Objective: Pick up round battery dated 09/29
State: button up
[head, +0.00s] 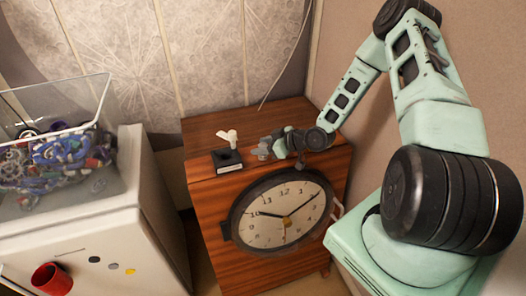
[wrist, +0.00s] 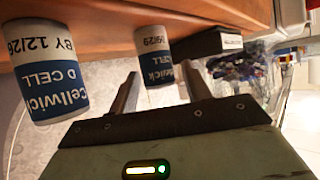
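The round battery dated 09/29 (wrist: 154,58) shows in the wrist view, a white and blue cylinder marked "09/29" standing on the wooden cabinet top, which appears upside down there. My gripper (wrist: 158,72) is open, with one finger on each side of this battery in the picture; I see no clear contact. A second battery (wrist: 46,70), marked "Cellwick D CELL" and "BY 12/26", stands to the left, outside the fingers. In the head view my gripper (head: 268,149) is low over the cabinet top, and I cannot make out the batteries clearly there.
A clear bin (head: 60,150) stands left.

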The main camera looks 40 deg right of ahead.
jog(key=c, duration=0.8)
jog(key=shift+c, duration=0.2)
jog(key=shift+r, duration=0.15)
